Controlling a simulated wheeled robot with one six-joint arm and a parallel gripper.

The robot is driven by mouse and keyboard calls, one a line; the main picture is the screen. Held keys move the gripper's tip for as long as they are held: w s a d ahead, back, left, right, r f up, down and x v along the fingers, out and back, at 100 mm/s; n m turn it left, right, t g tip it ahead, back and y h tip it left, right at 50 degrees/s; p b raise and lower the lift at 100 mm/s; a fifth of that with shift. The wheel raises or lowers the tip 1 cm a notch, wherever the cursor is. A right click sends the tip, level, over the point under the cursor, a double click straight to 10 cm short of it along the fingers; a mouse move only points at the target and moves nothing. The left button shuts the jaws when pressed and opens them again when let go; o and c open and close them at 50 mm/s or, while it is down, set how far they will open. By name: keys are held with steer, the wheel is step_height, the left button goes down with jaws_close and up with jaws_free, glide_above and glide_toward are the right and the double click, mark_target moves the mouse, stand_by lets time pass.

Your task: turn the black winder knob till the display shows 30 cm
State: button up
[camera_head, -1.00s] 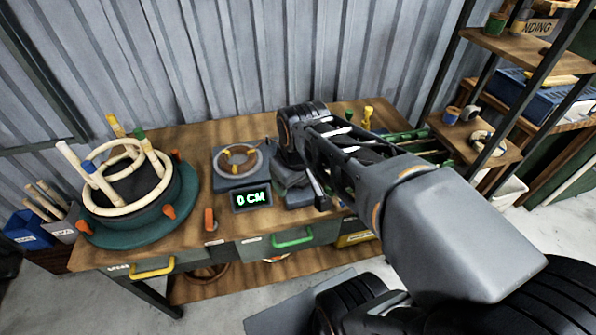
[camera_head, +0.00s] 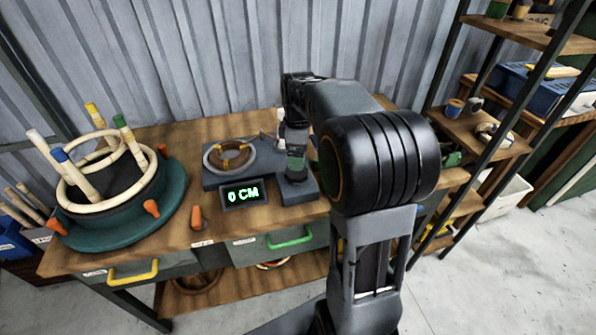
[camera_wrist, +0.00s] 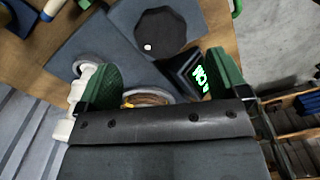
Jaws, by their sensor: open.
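The black winder knob (camera_wrist: 160,32) is a many-sided disc with a white dot, on a grey plate in the wrist view. My gripper (camera_wrist: 163,78) is open and empty, its green-padded fingers apart, with the knob ahead of the gap between them. In the head view my gripper (camera_head: 294,172) points down over the right part of the winder base (camera_head: 303,193) and hides the knob. The display (camera_head: 243,194) reads 0 CM in green; it also shows at a slant beside the right finger in the wrist view (camera_wrist: 200,80).
A grey ring with a brown rattan coil (camera_head: 230,157) sits left of my gripper. A round green former (camera_head: 170,205) with pegs and pale hoops stands at the bench's left. A shelf rack (camera_head: 515,40) stands right.

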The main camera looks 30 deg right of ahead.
mark_target(297, 176)
step_height(297, 176, down, 7)
steer(key=shift+r+b, duration=0.2)
steer(key=shift+b, duration=0.15)
steer(key=shift+c, duration=0.2)
steer(key=c, duration=0.9)
